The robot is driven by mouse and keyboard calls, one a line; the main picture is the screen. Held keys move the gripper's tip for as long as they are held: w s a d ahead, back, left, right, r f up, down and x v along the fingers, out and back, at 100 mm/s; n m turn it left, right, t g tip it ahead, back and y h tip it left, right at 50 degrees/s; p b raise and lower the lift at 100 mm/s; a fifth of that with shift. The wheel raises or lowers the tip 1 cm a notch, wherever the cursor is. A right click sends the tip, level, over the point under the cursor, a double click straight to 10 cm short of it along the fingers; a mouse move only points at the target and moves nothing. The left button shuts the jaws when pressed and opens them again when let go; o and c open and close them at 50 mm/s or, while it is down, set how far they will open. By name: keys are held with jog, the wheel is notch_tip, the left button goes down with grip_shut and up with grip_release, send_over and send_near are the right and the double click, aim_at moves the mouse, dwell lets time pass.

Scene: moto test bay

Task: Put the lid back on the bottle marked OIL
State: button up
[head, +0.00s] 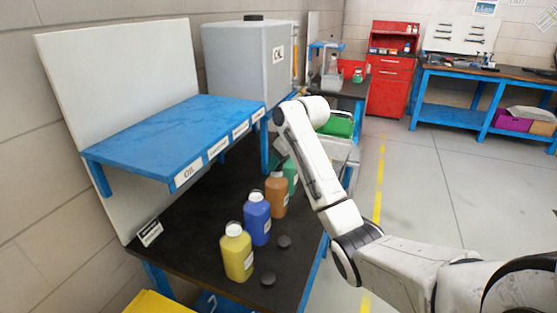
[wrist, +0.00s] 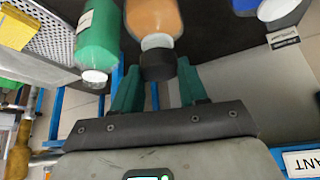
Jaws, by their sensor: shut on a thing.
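Yellow (head: 237,255), blue (head: 257,222), orange (head: 277,197) and green (head: 291,180) bottles stand in a row on the black bench. Their labels are too small to read, so I cannot tell which says OIL. My gripper (wrist: 159,68) is shut on a black lid (wrist: 158,67) between its teal fingers. The lid is at the white neck of the orange bottle (wrist: 153,15); I cannot tell whether it is seated. The green bottle (wrist: 97,40) has a bare white neck. Two black lids lie on the bench, one by the blue bottle (head: 284,242), one by the yellow (head: 268,279).
A blue shelf (head: 170,135) with labels along its front edge stands over the back of the bench. A big grey tank (head: 245,58) is at its far end. A perforated metal tray (wrist: 45,35) is beside the green bottle. The floor at right is open.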

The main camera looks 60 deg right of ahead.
jog(key=o, duration=1.6)
jog(key=shift+c, duration=0.2)
jog(key=shift+r, duration=0.1)
jog(key=shift+r+p, duration=3.4)
jog(key=shift+p, duration=0.05)
grip_shut()
